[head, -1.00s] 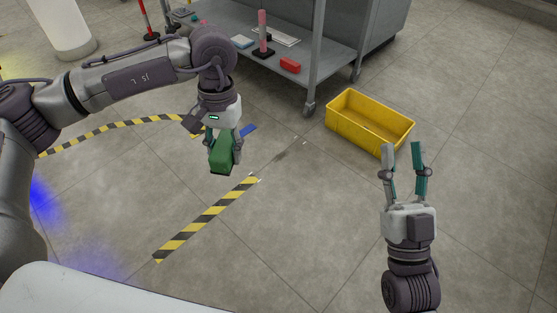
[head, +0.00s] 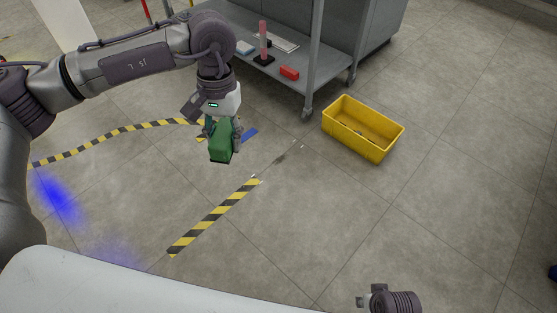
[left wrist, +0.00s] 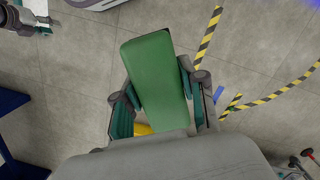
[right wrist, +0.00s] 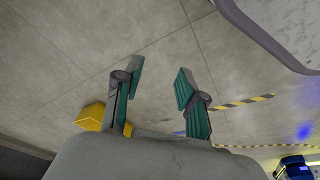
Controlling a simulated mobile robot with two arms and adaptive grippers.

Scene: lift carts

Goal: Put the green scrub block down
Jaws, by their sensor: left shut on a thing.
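The green scrub block (head: 221,147) is held in my left gripper (head: 223,138), above the grey floor in the head view. In the left wrist view the same green block (left wrist: 155,75) sits between the two fingers of my left gripper, with its long end sticking out past them. Nothing shows touching the block from below. My right gripper shows only in part at the bottom edge of the head view. In the right wrist view my right gripper (right wrist: 160,82) has its fingers apart with nothing between them.
A yellow bin (head: 345,134) stands on the floor right of the block. The floor in front is clear.

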